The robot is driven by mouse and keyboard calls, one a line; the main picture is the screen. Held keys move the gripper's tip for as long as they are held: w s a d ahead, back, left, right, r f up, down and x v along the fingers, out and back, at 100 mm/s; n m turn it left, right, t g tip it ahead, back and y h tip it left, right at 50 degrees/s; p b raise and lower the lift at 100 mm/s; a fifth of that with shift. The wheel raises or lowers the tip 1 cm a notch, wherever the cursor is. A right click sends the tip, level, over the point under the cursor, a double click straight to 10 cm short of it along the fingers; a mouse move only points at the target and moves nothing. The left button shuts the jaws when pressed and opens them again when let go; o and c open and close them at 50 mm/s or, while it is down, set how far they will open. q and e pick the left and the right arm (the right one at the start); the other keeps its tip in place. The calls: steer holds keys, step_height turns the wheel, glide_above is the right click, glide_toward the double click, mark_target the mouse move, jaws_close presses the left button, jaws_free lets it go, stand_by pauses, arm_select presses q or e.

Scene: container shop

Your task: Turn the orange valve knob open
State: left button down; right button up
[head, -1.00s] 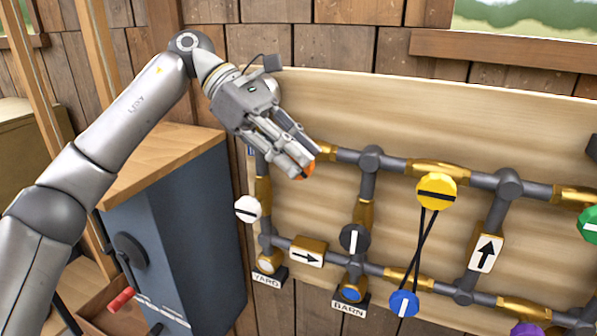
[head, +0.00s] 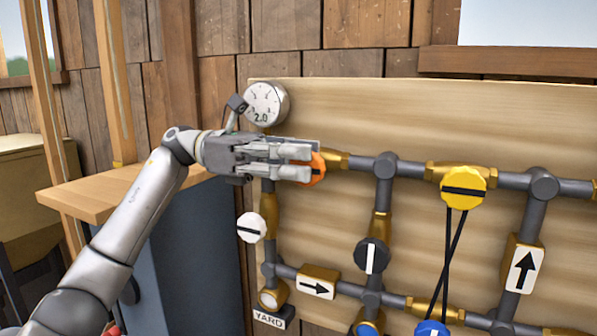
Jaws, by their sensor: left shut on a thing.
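The orange valve knob (head: 317,169) sits on the upper pipe at the left of the pipe board, partly hidden behind my fingers. My left gripper (head: 305,163) comes in from the left, level, and is shut on the orange knob. The knob's indicator mark is hidden, so I cannot tell its setting. My right gripper is out of view.
A round gauge (head: 265,103) reading 2.0 is above my left gripper. A white knob (head: 251,227), a black knob (head: 371,256) and a yellow knob (head: 463,187) are on nearby pipes. A blue cabinet with a wooden top (head: 120,192) stands at left.

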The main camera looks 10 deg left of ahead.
arm_select(q)
steer(key=shift+a+r, duration=0.1)
steer(key=shift+r, duration=0.15)
steer(key=c, duration=1.9)
jaws_free()
steer(key=o, duration=0.5)
steer(key=shift+f, duration=0.15)
steer(key=a, duration=0.2)
steer(key=w+a, duration=0.1)
steer(key=a, duration=0.4)
steer(key=shift+w+a+f, duration=0.1)
steer(key=shift+w+a, duration=0.1)
steer(key=shift+w, duration=0.05)
